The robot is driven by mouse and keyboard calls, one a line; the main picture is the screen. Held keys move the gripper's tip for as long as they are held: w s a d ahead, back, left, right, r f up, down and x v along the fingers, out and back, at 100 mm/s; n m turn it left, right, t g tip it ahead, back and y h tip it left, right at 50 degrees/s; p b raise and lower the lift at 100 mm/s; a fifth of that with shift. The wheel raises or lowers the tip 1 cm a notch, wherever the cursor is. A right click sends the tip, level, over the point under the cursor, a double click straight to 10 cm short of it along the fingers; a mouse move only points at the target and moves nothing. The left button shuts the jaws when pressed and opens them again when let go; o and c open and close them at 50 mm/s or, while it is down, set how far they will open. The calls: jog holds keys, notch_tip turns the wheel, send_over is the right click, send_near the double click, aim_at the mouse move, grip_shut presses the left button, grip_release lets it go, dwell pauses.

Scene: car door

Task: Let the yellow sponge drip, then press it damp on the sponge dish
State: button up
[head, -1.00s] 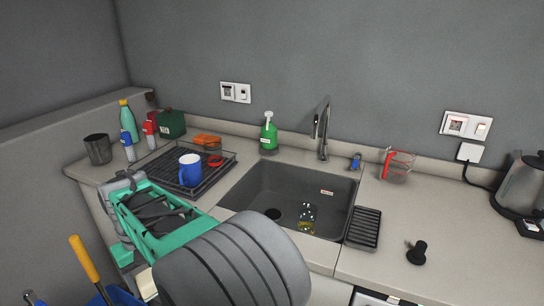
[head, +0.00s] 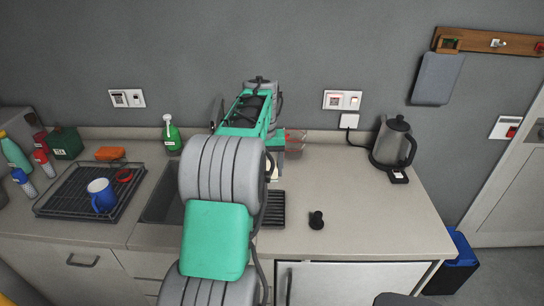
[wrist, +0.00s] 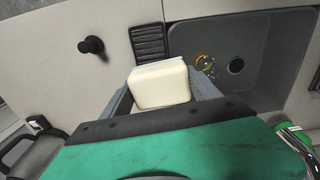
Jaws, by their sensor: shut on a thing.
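A pale yellow sponge (wrist: 160,85) is held between the two fingers of my gripper (wrist: 162,92) in the wrist view. In the head view, my gripper (head: 271,172) hangs over the right side of the sink (head: 160,205), mostly hidden by my arm, and only a pale bit of the sponge shows. A dark ribbed dish (head: 273,208), which looks like the sponge dish, lies on the counter at the sink's right edge. I see no drops falling.
A black stopper (head: 317,219) stands right of the dish. The blue mug (head: 101,194) is on the left rack.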

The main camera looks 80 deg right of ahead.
jog(key=shift+s+d+r, duration=0.1)
jog(key=shift+s+d, duration=0.1)
jog(key=shift+s, duration=0.4)
jog(key=shift+s+d+r, duration=0.1)
jog(key=shift+s+d, duration=0.05)
jog(key=shift+s, duration=0.4)
jog(key=b, duration=1)
send_near(273, 207)
notch_tip(273, 207, down, 5)
jog(key=shift+w+d+f, duration=0.15)
jog(key=shift+f+b, duration=0.35)
jog(key=shift+f, duration=0.45)
